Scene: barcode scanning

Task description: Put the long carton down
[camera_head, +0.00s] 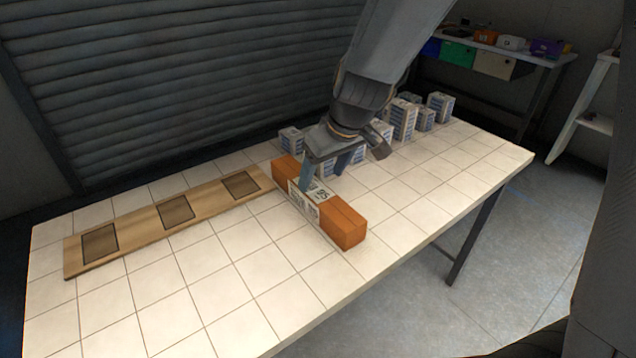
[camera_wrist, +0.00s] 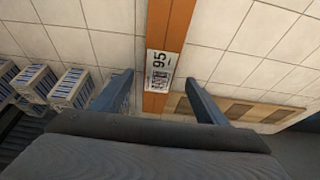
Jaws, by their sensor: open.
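The long carton (camera_head: 342,220) is an orange-brown box with a white label marked 95. It lies flat on the white tiled table (camera_head: 262,270), across its middle. My gripper (camera_head: 318,178) is at the carton's label, towards its far half, with the fingers pointing down. In the wrist view the carton (camera_wrist: 168,35) and its label (camera_wrist: 161,70) show between my two spread fingers (camera_wrist: 160,92). There is a visible gap between each finger and the carton. How high the fingertips are over the table is hard to tell.
A wooden board (camera_head: 140,228) with three dark square recesses lies left of the carton. Several small white-and-blue boxes (camera_head: 404,120) stand at the back right of my gripper. The front of the table is clear. A second table with coloured bins (camera_head: 492,63) stands far back.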

